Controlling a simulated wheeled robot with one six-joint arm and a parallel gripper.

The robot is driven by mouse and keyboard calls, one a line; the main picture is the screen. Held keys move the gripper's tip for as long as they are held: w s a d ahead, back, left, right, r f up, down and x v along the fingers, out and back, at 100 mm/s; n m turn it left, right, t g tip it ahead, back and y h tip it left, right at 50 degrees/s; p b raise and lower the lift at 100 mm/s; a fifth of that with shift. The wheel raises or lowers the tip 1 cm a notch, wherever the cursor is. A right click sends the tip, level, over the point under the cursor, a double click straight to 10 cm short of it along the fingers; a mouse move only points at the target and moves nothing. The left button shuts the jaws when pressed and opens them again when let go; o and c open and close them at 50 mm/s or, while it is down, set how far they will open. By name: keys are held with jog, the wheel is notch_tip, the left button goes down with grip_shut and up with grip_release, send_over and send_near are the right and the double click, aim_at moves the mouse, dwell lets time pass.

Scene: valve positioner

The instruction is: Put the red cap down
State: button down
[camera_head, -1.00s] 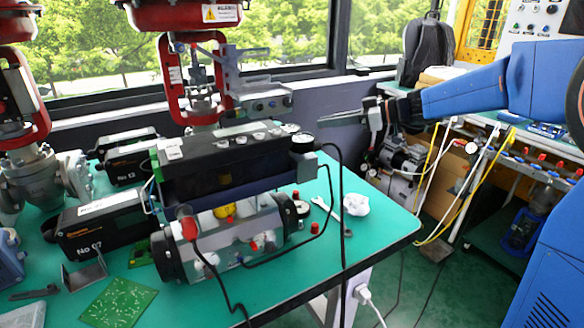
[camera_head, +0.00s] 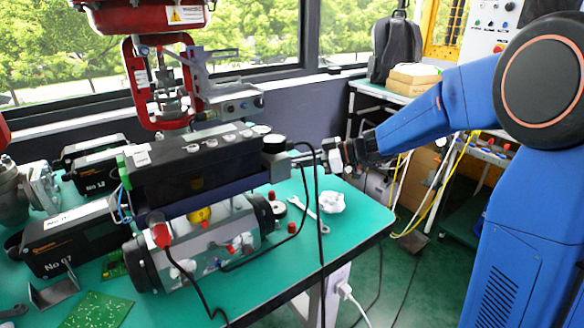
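My gripper (camera_head: 304,158) is at the right end of the black valve positioner (camera_head: 190,165), beside its gauge (camera_head: 274,144), above the green table. Its fingers point left and are partly crossed by a black cable, so I cannot tell whether they are open or hold anything. No red cap shows clearly between them. A small red piece (camera_head: 271,196) stands below the gauge on the table side. Another small red piece (camera_head: 291,228) is on the cable loop to its right. I cannot tell which is the red cap.
A wrench (camera_head: 309,208) and a crumpled white cloth (camera_head: 331,202) lie on the green table (camera_head: 345,235). A silver cylinder actuator (camera_head: 200,240) sits below the positioner. Black cables hang in front. A green circuit board (camera_head: 97,310) lies at front left.

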jog(key=shift+f, duration=0.7)
jog(key=c, duration=1.8)
grip_release()
jog(key=shift+f, duration=0.1)
